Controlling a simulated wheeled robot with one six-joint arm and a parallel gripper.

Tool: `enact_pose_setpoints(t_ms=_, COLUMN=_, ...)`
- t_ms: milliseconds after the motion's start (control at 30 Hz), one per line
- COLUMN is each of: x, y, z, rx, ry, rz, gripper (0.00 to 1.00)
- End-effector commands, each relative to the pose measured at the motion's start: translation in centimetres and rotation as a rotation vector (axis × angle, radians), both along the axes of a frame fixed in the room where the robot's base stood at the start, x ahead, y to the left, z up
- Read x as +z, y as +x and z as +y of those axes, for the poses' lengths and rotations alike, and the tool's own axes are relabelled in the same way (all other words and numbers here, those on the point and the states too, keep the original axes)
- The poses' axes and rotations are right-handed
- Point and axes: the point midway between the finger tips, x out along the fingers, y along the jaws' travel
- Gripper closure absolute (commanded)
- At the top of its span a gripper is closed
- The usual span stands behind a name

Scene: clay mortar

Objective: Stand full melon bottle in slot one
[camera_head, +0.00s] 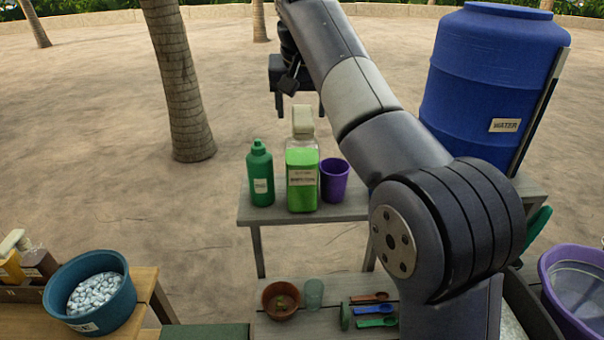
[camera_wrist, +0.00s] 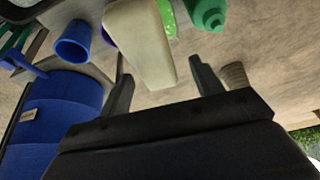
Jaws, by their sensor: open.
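The full melon bottle (camera_head: 303,180) is clear, with bright green contents, a label and a beige cap, and stands upright on the small grey table (camera_head: 350,208). In the wrist view its beige cap (camera_wrist: 140,42) looms large, with some green (camera_wrist: 167,17) beyond it. My gripper (camera_wrist: 160,62) is open, its two fingers appearing on either side of the cap with gaps. Whether the cap is truly between the fingertips I cannot tell. In the head view my gripper (camera_head: 289,84) is just above the cap. No marked slot one is identifiable; a brown caddy (camera_head: 22,294) shows partly at lower left.
A dark green bottle (camera_head: 261,175) and a purple cup (camera_head: 334,180) flank the melon bottle closely. A blue water barrel (camera_head: 485,80) stands right. The caddy holds yellow and brown bottles beside a teal bucket (camera_head: 62,275) of pale pebbles. A bowl (camera_head: 281,299) and spoons lie below.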

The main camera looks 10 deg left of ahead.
Motion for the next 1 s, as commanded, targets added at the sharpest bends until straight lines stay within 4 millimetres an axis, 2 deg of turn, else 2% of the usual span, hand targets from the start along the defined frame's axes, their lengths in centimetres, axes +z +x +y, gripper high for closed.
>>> enact_pose_setpoints(t_ms=233, x=-3.3, y=1.3, z=0.1, rx=-0.001, ry=-0.001, rz=0.003, gripper=0.38)
enact_pose_setpoints(t_ms=567, x=-4.0, y=1.6, z=0.2, rx=-0.001, ry=0.0, rz=0.0, gripper=0.38)
enact_pose_setpoints(t_ms=1000, x=-4.0, y=1.6, z=0.2, rx=-0.001, ry=-0.001, rz=0.0, gripper=0.73)
